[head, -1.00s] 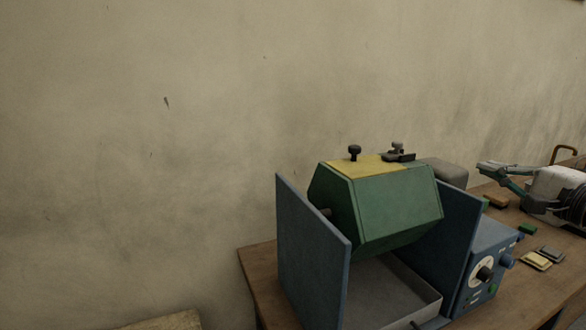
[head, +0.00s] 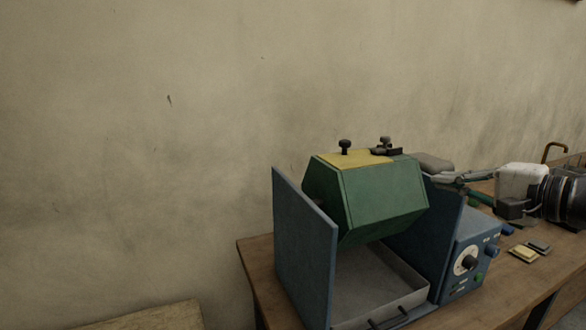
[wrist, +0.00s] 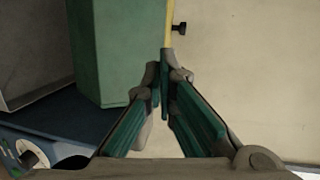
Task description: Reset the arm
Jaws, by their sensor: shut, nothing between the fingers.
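My gripper (head: 447,180) is at the right in the head view, behind the blue side panel of the machine, with its fingers pointing left. In the wrist view my gripper (wrist: 163,80) has its green-padded fingers meeting at the tips, shut with nothing between them. The green six-sided drum (head: 385,200) hangs between blue panels, with a yellow lid (head: 350,160) and black knobs on top. In the wrist view the drum (wrist: 130,50) lies just left of the fingertips. I cannot tell whether they touch.
A grey tray (head: 375,295) lies under the drum. The blue control box (head: 470,262) has a dial and buttons. Small yellow and dark blocks (head: 524,254) lie on the wooden table (head: 258,250). A plain wall (head: 150,120) stands behind. A rounded grey thing (head: 434,161) shows behind the machine.

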